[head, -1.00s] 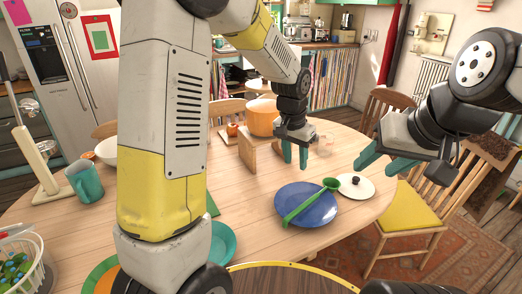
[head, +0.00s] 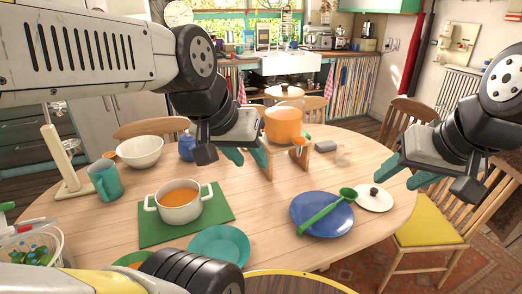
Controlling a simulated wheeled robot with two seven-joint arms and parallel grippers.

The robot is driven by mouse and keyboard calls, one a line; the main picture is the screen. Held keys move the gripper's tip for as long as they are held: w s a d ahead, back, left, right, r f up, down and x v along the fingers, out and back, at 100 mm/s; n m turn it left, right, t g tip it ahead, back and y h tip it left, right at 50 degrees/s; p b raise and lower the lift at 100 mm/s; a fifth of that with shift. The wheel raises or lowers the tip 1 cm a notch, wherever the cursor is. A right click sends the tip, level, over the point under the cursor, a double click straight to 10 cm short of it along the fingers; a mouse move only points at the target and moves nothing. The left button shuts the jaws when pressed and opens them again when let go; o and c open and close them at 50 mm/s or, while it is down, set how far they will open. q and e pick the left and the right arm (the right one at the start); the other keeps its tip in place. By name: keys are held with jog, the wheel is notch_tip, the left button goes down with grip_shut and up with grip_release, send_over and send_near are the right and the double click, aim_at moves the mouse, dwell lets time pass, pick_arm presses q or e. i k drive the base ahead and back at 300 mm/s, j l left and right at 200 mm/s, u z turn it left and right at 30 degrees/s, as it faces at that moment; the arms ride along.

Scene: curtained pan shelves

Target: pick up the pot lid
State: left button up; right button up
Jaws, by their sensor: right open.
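The white pot lid (head: 373,203) with a black knob lies on the right part of the round table, just right of the blue plate (head: 318,222). A green ladle (head: 328,211) lies across that plate. My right gripper (head: 405,172) is open and empty, above and slightly right of the lid in the picture, apart from it. My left gripper (head: 247,156) looks open and empty, left of the orange pot (head: 283,126). A white pot of orange soup (head: 180,205) stands uncovered on a green mat (head: 214,214).
The orange pot stands on a wooden stand (head: 263,157). A teal plate (head: 219,246), teal mug (head: 104,180), white bowl (head: 139,152) and paper-roll holder (head: 62,160) are also on the table. A yellow-cushioned chair (head: 428,222) stands at the right. The table's middle is fairly clear.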

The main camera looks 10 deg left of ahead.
aim_at(373, 197)
jog(key=u, duration=1.4)
jog(key=z, duration=2)
jog(key=i+l+u, duration=0.15)
jog(key=i+l, duration=0.3)
jog(key=i+l+u, duration=0.15)
jog(key=i+l, duration=0.3)
jog(key=l, duration=0.15)
